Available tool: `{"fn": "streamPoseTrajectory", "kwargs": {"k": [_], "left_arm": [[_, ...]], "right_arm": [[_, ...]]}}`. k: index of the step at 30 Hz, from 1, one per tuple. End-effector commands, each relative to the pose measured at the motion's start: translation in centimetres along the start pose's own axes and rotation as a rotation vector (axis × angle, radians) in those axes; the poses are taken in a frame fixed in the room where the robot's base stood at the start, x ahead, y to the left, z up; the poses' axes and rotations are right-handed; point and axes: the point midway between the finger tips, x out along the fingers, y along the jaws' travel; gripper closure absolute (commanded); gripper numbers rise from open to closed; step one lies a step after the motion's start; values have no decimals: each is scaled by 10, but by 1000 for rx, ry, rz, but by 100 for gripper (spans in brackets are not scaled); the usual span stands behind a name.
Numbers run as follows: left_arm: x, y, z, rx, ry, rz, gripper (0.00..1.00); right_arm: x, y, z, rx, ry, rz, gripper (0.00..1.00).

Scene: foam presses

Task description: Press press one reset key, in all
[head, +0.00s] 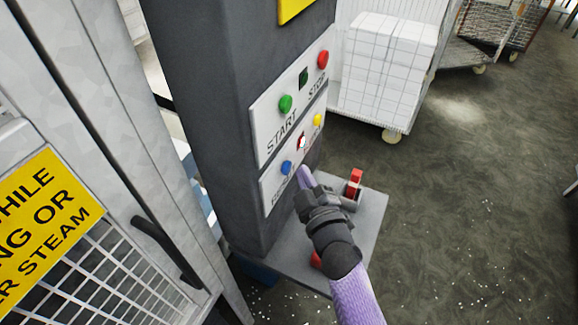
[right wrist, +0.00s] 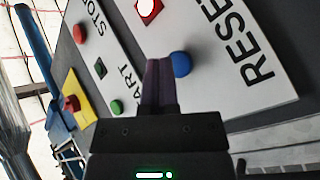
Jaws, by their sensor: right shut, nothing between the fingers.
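The blue reset key (head: 287,167) sits at the lower left of the lower white panel (head: 270,197) on a dark column, beside the RESET lettering. It also shows in the right wrist view (right wrist: 181,64), with large RESET lettering beside it. My right gripper (head: 304,172) is shut and empty, its fingertips just right of the blue key in the head view. In the right wrist view the purple fingers (right wrist: 158,70) end beside the key's left edge; I cannot tell whether they touch it. My left gripper is not in view.
The upper panel has a green START button (head: 286,103) and a red STOP button (head: 323,59). A red-and-white lit element (head: 302,141) and a yellow button (head: 318,120) are near the blue key. A red lever (head: 354,183) stands on the grey base below.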

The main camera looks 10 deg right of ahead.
Motion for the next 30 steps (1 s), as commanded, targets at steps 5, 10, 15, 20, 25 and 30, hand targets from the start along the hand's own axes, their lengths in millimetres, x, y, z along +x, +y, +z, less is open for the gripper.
{"fn": "streamPoseTrajectory", "kwargs": {"k": [5,10,15,20,25,30], "left_arm": [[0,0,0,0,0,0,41],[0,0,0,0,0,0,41],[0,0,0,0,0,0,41],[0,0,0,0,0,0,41],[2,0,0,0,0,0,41],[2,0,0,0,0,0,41]], "right_arm": [[0,0,0,0,0,0,100],[0,0,0,0,0,0,100],[0,0,0,0,0,0,100],[0,0,0,0,0,0,100],[3,-2,-2,0,1,1,100],[6,-4,-5,0,0,0,100]]}}
